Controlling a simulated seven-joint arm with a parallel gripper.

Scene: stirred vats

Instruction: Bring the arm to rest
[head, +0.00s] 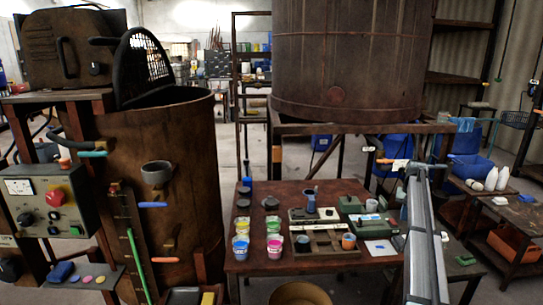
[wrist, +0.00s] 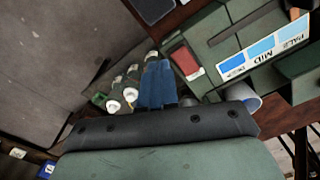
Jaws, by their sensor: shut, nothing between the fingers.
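My arm (head: 427,235) shows in the head view as a long grey link at the right, over the right end of the dark work table (head: 330,264). My gripper (wrist: 157,85) shows in the wrist view as short blue fingers beyond a dark bolted bar. The fingers are together, with nothing seen held between them. They appear above a dark board with small white-topped items (wrist: 121,98) and a green case (wrist: 235,40) with a blue shade card (wrist: 262,50). In the head view I cannot make out the fingertips clearly.
A rusty vat (head: 165,190) and control panel (head: 45,205) are at the left. A large tank (head: 350,60) stands behind. A side bench (head: 515,210) with white bottles is at the right.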

